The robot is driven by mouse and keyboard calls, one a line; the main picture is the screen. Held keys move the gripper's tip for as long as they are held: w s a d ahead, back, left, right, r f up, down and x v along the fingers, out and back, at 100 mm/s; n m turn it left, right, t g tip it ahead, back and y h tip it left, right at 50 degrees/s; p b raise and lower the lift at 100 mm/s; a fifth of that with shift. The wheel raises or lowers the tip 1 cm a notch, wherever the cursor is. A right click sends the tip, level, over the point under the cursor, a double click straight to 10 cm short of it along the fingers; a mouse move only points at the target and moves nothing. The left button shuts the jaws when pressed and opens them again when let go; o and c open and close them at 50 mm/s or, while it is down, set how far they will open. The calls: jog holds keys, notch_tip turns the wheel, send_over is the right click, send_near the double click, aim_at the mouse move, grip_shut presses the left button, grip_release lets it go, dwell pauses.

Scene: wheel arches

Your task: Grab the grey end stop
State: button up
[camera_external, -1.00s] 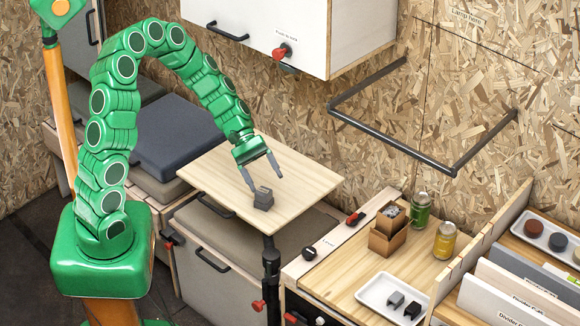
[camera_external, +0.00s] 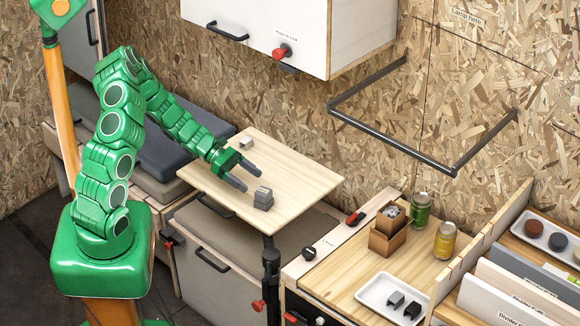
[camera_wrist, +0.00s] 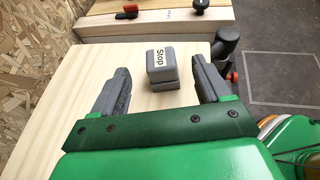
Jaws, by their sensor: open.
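The grey end stop (camera_external: 263,198), a small stepped block, sits on the pale wooden tabletop (camera_external: 300,178) near its front edge. In the wrist view the end stop (camera_wrist: 161,66) carries a white label reading "Stop" and shows between and slightly beyond my fingertips. My gripper (camera_external: 248,178) is low over the tabletop, its two dark grey fingers spread and pointing toward the end stop. Nothing is held. Whether a finger touches the block cannot be told, but gaps show on both sides in the wrist view.
A white tray (camera_external: 372,300) with grey and black pieces, a cardboard box (camera_external: 388,238) and cans (camera_external: 445,241) stand on the bench at right. A dark post supports the tabletop's front corner.

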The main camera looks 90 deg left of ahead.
aim_at(265, 191)
jog(key=shift+x, duration=3.7)
jog(key=c, duration=1.1)
